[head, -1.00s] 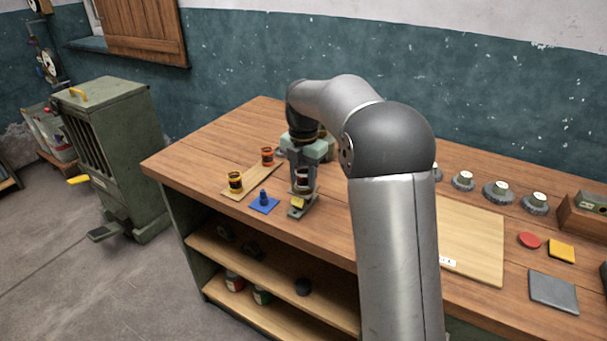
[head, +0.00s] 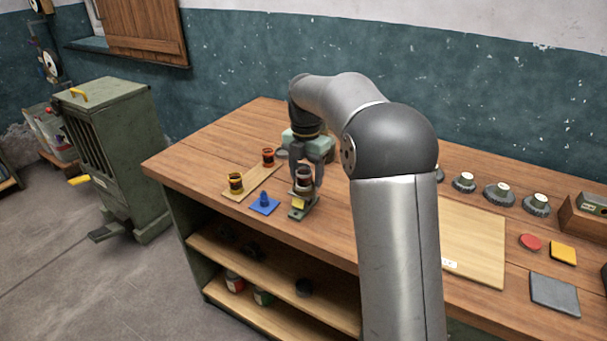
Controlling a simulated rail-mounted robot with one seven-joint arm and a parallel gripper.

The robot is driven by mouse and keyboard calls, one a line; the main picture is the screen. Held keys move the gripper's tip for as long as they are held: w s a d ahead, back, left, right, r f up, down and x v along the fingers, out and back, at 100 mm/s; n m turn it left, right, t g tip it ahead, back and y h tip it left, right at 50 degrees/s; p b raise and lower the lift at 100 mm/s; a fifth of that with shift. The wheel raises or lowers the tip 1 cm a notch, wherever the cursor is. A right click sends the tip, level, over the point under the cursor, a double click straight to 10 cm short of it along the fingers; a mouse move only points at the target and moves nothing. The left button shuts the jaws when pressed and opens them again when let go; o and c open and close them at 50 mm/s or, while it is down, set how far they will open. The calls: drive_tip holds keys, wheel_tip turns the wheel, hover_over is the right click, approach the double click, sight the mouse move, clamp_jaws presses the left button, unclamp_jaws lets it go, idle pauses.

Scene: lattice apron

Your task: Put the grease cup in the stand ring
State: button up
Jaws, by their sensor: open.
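A dark cup with a pale band (head: 304,177), which looks like the grease cup, is upright at the small grey-green stand (head: 297,212) with a yellow tag. It appears to sit in the stand's ring, though the ring itself is too small and partly covered to see clearly. My gripper (head: 307,183) is open, with its fingers reaching down around the cup from above and behind. I cannot tell whether either finger touches it.
A blue piece with a peg (head: 263,204) lies just left of the stand. My arm covers the bench middle. To its right are a pale board (head: 475,245), several round knobs (head: 497,192), a red disc (head: 530,241), a yellow square (head: 562,250) and a grey square (head: 554,292).

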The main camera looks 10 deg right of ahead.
sight(304, 172)
wheel_tip(304, 172, up, 10)
drive_tip(key=s+a+m, duration=0.2)
drive_tip(key=s+m, duration=0.5)
drive_tip(key=s, duration=0.1)
drive_tip(key=s+f+m, duration=0.4)
drive_tip(key=s+m, duration=0.2)
drive_tip(key=s, duration=0.3)
drive_tip(key=s+f+m, duration=0.5)
drive_tip(key=s+m, duration=0.1)
drive_tip(key=s, duration=0.3)
drive_tip(key=s+f+m, duration=0.5)
drive_tip(key=s+m, duration=0.2)
drive_tip(key=s, duration=0.2)
drive_tip(key=shift+d+f+t+p, duration=0.25)
drive_tip(key=shift+d+t+p, duration=0.05)
drive_tip(key=shift+p, duration=0.1)
